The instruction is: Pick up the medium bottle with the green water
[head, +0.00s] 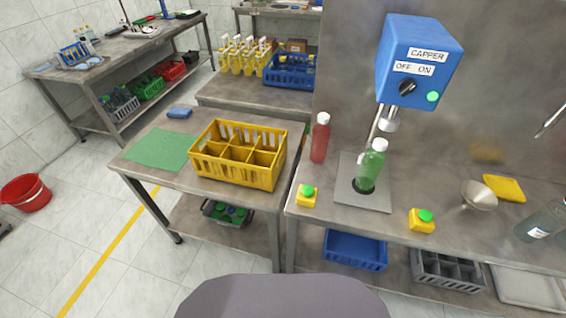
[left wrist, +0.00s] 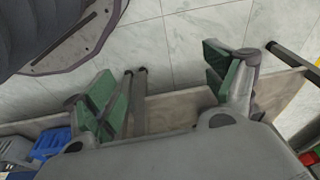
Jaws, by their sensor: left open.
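A bottle with green liquid (head: 371,166) stands upright in the capper's base plate (head: 350,197), below the capper head (head: 389,121). A bottle with red liquid (head: 320,138) stands to its left on the counter. Neither gripper shows in the head view. In the left wrist view my left gripper (left wrist: 168,92) is open, with green pads apart and nothing between them. It points down at a table edge and the tiled floor, and the green bottle is not in that view. My right gripper is not in view.
The blue capper (head: 415,58) overhangs the green bottle. Yellow blocks with green tops (head: 307,196) (head: 422,220) stand near the counter's front edge. A yellow divided crate (head: 237,178) is on the left table. A funnel (head: 478,196) stands to the right.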

